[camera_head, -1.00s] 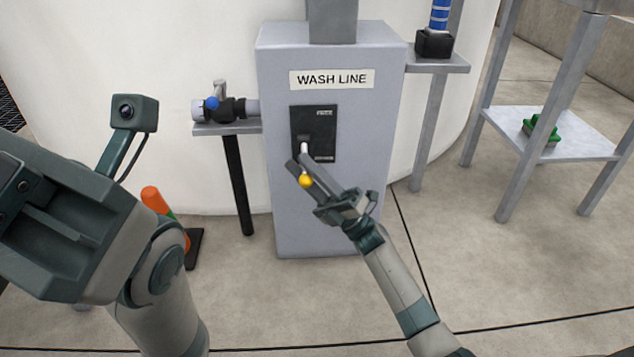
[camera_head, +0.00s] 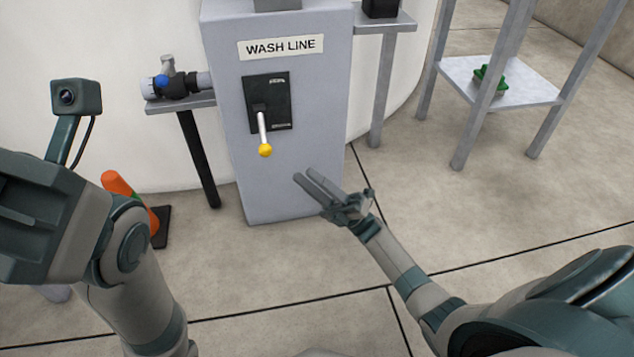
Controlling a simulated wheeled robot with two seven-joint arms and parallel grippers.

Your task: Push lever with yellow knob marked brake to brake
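The lever (camera_head: 262,130) with the yellow knob (camera_head: 265,150) sticks out of a black panel (camera_head: 282,97) on the front of the grey wash line cabinet (camera_head: 230,150). It points downward, with the knob below the panel's lower edge. The panel has small labels at top and bottom that are too small to read. My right gripper (camera_head: 302,174) is to the right of the knob and a little lower in the picture, apart from it. Its two fingers show a narrow gap and hold nothing. My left arm fills the left edge; its fingers do not show.
A pipe valve with a blue part (camera_head: 161,82) sits on a bracket left of the cabinet. A shelf table (camera_head: 525,88) with a green item (camera_head: 490,80) stands at right. The floor before the cabinet is clear.

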